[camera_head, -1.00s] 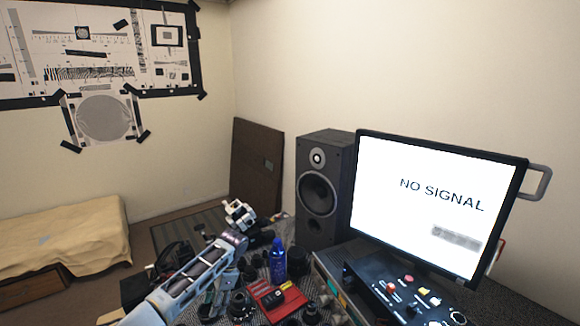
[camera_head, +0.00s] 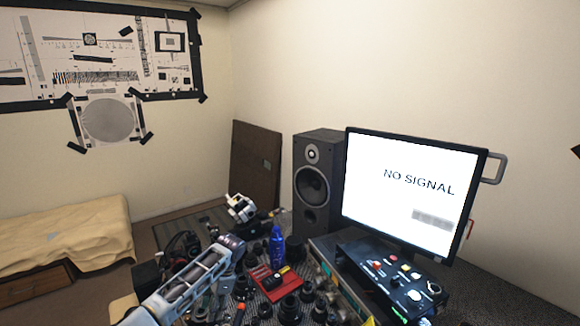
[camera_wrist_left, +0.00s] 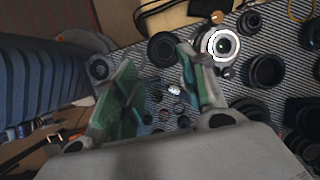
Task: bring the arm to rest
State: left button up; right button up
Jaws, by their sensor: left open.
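My left arm (camera_head: 190,284) comes in from the lower left of the head view and reaches over the near left part of the cluttered table. Its gripper is hard to make out there among the dark parts. In the left wrist view my left gripper (camera_wrist_left: 156,62) is open, with green-lined fingers spread apart and nothing between them. Small lens parts (camera_wrist_left: 174,90) lie on the striped mat (camera_wrist_left: 148,82) below, in the gap between the fingers. A silver-ringed lens (camera_wrist_left: 220,44) shows just beyond the right finger. My right gripper is in neither view.
A blue bottle (camera_head: 277,246) and a red tray (camera_head: 279,287) stand right of my arm, among several dark lens parts. A control box (camera_head: 390,280), a monitor (camera_head: 412,190) and a speaker (camera_head: 316,185) occupy the right and back. A bed (camera_head: 65,240) is at left.

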pick_arm(q)
jog(key=s+d+f+n+t+h, duration=0.1)
jog(key=s+d+f+h, duration=0.1)
jog(key=s+d+f, duration=0.35)
jog(key=s+d+f+n+t+h, duration=0.1)
jog(key=s+d+f+t+h, duration=0.1)
jog(key=s+d, duration=0.7)
jog(key=s+a+r+n+t, duration=0.2)
jog(key=s+a+r+n, duration=0.15)
jog(key=s+a, duration=0.35)
jog(key=s+a+r+n+t, duration=0.1)
jog(key=s+a+r+n, duration=0.3)
jog(key=s, duration=0.5)
jog(key=s+f+g+b, duration=0.1)
jog(key=s+f+b, duration=0.15)
jog(key=f, duration=3.25)
jog(key=s+a+f, duration=0.2)
jog(key=s+f, duration=0.8)
jog(key=s, duration=0.1)
jog(key=s+a+f+m+g+b, duration=0.1)
jog(key=s+a+f, duration=0.1)
jog(key=s+f, duration=0.8)
jog(key=shift+s+a+f, duration=0.3)
jog(key=shift+s+a, duration=0.05)
jog(key=shift+s, duration=0.55)
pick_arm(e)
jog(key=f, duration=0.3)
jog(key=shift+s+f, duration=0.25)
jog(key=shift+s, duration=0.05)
